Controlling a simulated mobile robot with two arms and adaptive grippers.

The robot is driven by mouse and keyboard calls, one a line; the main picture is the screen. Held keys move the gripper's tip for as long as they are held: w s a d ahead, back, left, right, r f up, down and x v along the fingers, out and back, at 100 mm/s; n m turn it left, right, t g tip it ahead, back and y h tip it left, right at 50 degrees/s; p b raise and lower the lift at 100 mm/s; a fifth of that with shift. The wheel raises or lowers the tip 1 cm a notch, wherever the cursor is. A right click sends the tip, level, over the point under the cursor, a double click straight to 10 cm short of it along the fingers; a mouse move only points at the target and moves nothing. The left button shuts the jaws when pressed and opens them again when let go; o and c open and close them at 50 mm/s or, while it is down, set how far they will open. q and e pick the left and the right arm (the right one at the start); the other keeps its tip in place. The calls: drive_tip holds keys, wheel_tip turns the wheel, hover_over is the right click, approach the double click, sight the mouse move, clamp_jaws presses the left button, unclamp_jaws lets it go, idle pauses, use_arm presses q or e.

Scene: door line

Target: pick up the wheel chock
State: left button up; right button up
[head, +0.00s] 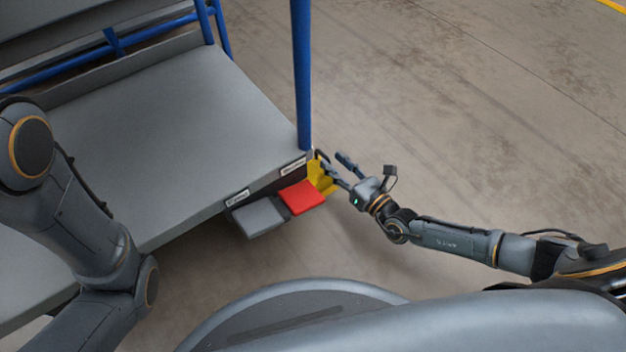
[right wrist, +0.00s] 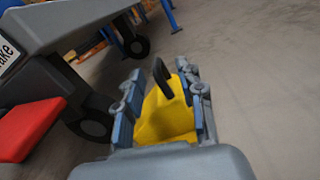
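The yellow wheel chock (head: 321,176) is at the cart's near right corner, partly behind my right gripper's fingers in the head view. In the right wrist view the chock (right wrist: 166,117) is framed between the fingers, with a dark handle standing at its top. My right gripper (head: 337,165) is open beside it, and in the right wrist view its fingers (right wrist: 163,88) are spread on both sides of the chock. I cannot tell whether they touch it. My left arm shows at the left, but its gripper is out of view.
The grey cart deck (head: 190,125) fills the left, with a blue post (head: 301,75) at its corner. A red pedal (head: 302,197) and a grey pedal (head: 259,217) stick out below its edge. A dark wheel (right wrist: 92,122) stands left of the chock. The floor at right is clear.

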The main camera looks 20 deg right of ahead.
sight(324, 155)
drive_tip(key=b+x, duration=0.2)
drive_tip(key=x, duration=0.2)
drive_tip(key=shift+w+a+f+b, duration=0.1)
drive_tip(key=shift+w+a+b, duration=0.1)
drive_tip(key=shift+a+b, duration=0.15)
drive_tip(key=shift+w, duration=0.2)
drive_tip(key=shift+a, duration=0.1)
drive_tip(key=shift+c, duration=0.4)
clamp_jaws()
drive_tip(key=shift+r, duration=0.2)
